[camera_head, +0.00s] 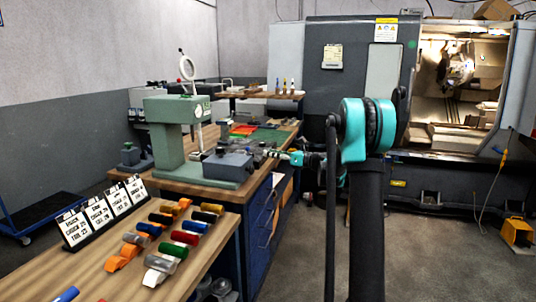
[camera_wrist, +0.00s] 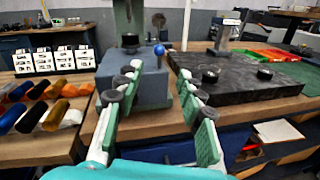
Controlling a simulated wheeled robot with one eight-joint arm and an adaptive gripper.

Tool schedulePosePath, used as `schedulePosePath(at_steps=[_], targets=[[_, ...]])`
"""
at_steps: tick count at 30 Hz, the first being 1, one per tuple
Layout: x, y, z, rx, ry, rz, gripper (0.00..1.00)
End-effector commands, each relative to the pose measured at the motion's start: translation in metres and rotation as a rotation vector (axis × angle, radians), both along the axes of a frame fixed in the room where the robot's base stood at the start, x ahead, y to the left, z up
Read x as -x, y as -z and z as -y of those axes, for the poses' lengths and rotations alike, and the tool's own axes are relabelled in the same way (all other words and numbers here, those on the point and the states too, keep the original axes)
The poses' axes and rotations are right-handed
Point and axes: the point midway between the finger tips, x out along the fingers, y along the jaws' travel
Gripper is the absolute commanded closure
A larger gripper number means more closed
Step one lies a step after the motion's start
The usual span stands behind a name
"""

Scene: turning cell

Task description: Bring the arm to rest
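My gripper (camera_wrist: 158,78) shows in the wrist view with its two green-padded fingers spread apart and nothing between them. Beyond the fingers are a grey block-like fixture (camera_wrist: 139,87) and a dark flat plate (camera_wrist: 237,78) with round knobs. I cannot tell whether the fingertips touch the fixture. In the head view my teal and black arm stands at the middle, and its gripper end (camera_head: 277,154) reaches left toward the workbench, beside the grey fixture (camera_head: 228,165). The gripper is small there and its fingers are hard to make out.
A green press (camera_head: 170,140) stands on the wooden bench (camera_head: 205,255). Nearer are label cards (camera_head: 103,212) and several coloured handled pieces (camera_head: 185,238). An open lathe (camera_head: 345,75) stands behind. The floor (camera_head: 440,250) at right is mostly clear, with a yellow pedal (camera_head: 517,233).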

Motion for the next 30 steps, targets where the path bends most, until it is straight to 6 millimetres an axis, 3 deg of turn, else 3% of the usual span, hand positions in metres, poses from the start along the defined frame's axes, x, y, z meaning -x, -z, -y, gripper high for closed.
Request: schedulePosePath(at_steps=[8,13,17,21,30], targets=[[0.001,0.0,-0.001,0.006,-0.001,0.003,0.62],[0.029,0.009,-0.01,0.15,-0.016,0.079,0.62],[0.078,0.03,-0.021,0.4,-0.063,0.213,0.62],[0.138,0.059,-0.024,0.697,-0.157,0.381,0.62],[0.274,0.129,0.002,1.275,-0.488,0.739,0.62]])
